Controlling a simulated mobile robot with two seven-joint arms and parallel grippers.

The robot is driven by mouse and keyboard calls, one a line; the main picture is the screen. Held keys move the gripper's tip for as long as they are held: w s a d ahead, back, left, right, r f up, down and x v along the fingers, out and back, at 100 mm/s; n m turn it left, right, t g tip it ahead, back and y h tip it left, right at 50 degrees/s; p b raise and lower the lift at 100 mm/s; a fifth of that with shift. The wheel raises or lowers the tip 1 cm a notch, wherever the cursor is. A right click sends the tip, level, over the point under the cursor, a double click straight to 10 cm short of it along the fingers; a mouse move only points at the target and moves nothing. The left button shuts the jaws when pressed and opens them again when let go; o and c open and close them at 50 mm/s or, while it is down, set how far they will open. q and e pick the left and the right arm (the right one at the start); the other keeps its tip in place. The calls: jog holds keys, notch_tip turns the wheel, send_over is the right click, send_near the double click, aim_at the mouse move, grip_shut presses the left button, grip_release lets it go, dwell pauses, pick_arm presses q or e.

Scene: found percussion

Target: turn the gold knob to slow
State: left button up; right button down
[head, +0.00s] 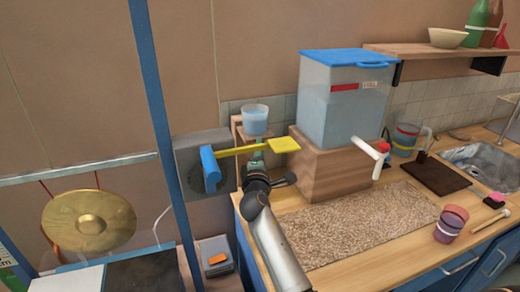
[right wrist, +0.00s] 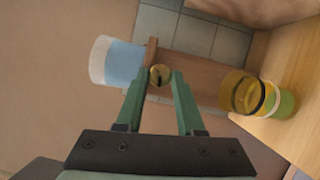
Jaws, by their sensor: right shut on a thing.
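The gold knob (right wrist: 160,76) is small and round with a dark mark on its face. It sits on a brown wooden stand (right wrist: 190,72), at whose top a clear cup of blue liquid (right wrist: 115,62) rests. My right gripper (right wrist: 160,80) has its two green fingers on either side of the knob, shut on it. In the head view my right gripper (head: 256,163) is at the stand, below the cup (head: 255,119). The knob is hidden there. Any speed marking is too small or hidden to read. My left gripper is not in view.
A yellow paddle on a rod (head: 285,145) with a blue handle (head: 210,168) passes close above my right gripper. A blue-lidded tank (head: 340,105) stands on a wooden block to the right. A banded yellow cup (right wrist: 240,92) is near the stand. A gong (head: 90,221) hangs left.

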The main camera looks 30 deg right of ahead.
dwell(0.5)
jog(key=c, duration=0.5)
grip_release()
jog(key=shift+c, duration=0.2)
jog(key=shift+s, duration=0.1)
